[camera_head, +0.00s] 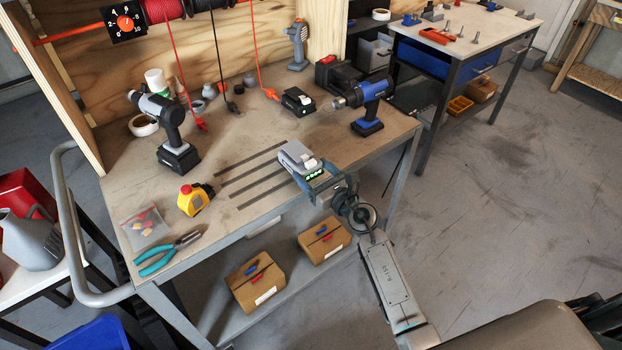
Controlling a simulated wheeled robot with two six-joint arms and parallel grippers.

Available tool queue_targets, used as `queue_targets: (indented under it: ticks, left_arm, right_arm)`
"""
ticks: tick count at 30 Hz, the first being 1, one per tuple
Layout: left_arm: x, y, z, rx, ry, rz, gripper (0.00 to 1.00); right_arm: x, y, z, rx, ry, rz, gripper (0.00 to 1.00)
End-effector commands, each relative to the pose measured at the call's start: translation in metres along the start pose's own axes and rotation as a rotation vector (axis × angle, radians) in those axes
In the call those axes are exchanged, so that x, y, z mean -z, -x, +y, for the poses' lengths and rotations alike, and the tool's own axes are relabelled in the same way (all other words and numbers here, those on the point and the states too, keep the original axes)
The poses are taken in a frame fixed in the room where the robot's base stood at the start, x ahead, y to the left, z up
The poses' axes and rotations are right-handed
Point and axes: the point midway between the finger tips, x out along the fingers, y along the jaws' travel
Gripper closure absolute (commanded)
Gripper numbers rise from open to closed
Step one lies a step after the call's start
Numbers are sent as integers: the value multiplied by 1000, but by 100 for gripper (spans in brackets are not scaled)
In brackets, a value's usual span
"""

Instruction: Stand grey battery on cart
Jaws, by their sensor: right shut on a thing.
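The grey battery (294,154), with a lighter top and green lights on its near end, is over the front right part of the cart's wooden top (240,146). My right gripper (318,181) is shut on its near side, reaching in from the front right. I cannot tell whether the battery touches the cart top. The cart has a bent metal handle (70,215) at its left end. My left gripper is out of view.
Dark strips (262,187) lie left of the battery. Cardboard boxes (257,282) sit on the lower shelf.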

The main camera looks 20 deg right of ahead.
Motion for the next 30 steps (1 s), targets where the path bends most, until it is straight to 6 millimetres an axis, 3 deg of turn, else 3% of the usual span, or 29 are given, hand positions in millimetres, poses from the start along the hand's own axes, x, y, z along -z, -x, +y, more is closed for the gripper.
queue_targets:
  ticks: [4,11,23,24,27,30]
  left_arm:
    - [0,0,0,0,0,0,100]
    - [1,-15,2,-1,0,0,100]
    - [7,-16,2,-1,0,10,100]
    - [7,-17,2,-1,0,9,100]
    - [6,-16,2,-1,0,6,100]
    - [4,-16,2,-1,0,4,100]
  right_arm:
    - [-1,-13,1,0,-2,-4,57]
    - [34,-13,1,0,-1,-1,57]
    - [39,-12,1,0,0,-2,57]
    - [40,-12,1,0,0,0,27]
    - [39,-12,1,0,0,0,8]
    - [39,-12,1,0,0,0,8]
